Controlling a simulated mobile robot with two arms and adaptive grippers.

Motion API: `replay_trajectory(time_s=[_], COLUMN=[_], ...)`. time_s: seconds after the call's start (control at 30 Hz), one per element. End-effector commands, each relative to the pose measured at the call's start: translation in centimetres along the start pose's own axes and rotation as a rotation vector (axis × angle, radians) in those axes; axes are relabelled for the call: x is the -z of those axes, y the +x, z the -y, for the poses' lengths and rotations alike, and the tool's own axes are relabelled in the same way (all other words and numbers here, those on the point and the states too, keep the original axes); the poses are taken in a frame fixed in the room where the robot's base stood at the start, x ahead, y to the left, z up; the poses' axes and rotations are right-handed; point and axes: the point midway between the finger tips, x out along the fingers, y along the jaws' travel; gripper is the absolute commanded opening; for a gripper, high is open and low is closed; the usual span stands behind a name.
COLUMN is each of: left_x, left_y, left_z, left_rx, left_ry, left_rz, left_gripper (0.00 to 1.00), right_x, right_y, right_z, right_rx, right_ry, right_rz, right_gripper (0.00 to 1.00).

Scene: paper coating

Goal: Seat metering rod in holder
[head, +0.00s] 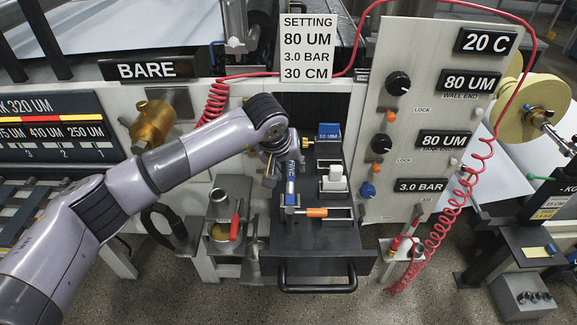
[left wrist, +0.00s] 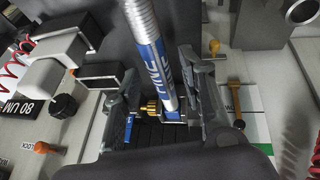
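My left gripper (head: 282,165) is over the left side of a black pull-out tray (head: 325,240). In the left wrist view, its two grey fingers (left wrist: 163,75) close in on both sides of the metering rod (left wrist: 148,45). The rod is a silver, ridged bar with a blue sleeve marked FINE, and also shows beside the gripper in the head view (head: 291,170). In the wrist view, a brass knob (left wrist: 150,108) is near its lower end. I cannot tell which part is the holder or whether the rod touches it. My right gripper is not in view.
On the tray are a blue labelled block (head: 329,132), a white block (head: 336,179) and an orange-handled piece (head: 316,212). A control panel (head: 425,110) with knobs stands to the right. A red coiled hose (head: 455,215) hangs there. A can (head: 225,237) stands left of the tray.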

Motion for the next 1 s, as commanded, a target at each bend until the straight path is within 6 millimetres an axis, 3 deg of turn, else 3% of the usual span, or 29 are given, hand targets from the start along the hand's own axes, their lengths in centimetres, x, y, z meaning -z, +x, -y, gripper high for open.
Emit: replay_trajectory(time_s=[0.23, 0.7, 1.0], left_x=[0.1, 0.1, 0.0], left_y=[-1.0, -10.2, -12.2], left_z=[0.0, 0.0, 0.0], left_rx=[-0.002, -0.001, 0.000], left_ry=[0.001, 0.001, 0.000], left_rz=[-0.004, -0.004, 0.000], left_gripper=[0.38, 0.38, 0.38], right_x=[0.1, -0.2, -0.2], right_y=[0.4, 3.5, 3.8], right_z=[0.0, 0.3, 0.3], right_rx=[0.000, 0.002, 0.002], right_ry=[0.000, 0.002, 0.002], right_rz=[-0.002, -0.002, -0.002], right_gripper=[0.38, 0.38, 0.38])
